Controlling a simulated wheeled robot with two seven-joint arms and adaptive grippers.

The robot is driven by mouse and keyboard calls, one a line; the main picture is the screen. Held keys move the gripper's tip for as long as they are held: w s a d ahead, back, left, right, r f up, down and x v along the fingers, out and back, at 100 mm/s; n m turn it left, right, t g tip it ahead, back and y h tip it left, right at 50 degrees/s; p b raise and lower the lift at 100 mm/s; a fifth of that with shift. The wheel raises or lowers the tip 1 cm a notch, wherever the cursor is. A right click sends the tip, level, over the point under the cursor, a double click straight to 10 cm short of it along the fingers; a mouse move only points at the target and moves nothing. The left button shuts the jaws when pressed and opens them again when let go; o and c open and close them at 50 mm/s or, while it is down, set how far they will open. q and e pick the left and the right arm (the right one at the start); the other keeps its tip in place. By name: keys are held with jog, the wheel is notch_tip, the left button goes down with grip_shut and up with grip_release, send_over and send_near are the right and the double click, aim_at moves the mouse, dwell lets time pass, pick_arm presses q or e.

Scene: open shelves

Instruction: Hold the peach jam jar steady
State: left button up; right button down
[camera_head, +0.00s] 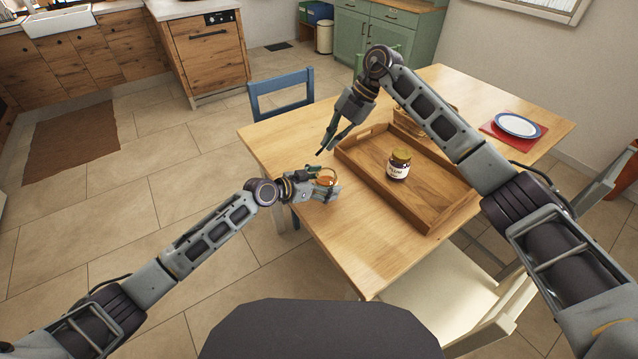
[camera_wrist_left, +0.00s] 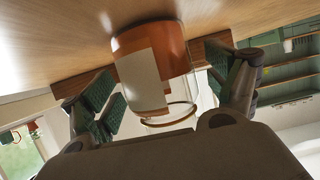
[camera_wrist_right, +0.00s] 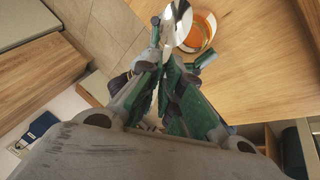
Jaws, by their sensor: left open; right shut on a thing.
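The peach jam jar (camera_head: 326,181), a glass of orange jam, stands on the table near its left edge. In the left wrist view the jar (camera_wrist_left: 178,50) shows a pale blank label patch between my fingers. My left gripper (camera_wrist_left: 168,92) is open around the jar, with a gap visible at each side; it also shows in the head view (camera_head: 327,190). My right gripper (camera_wrist_right: 166,72) is shut on a shiny metal spoon (camera_wrist_right: 177,24), above and beside the jar. From the right wrist, the jar (camera_wrist_right: 203,30) looks open, with the spoon's bowl partly over its rim.
A wooden tray (camera_head: 428,208) right of the jar holds a dark, lidded plum jar (camera_head: 399,166) and a partly hidden bread-like item. A white plate (camera_head: 517,125) lies on a red mat at the far right. The table front (camera_head: 350,250) is clear. Chairs stand around.

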pick_arm(q)
jog(key=shift+w+d+f, duration=0.15)
jog(key=shift+d, duration=0.05)
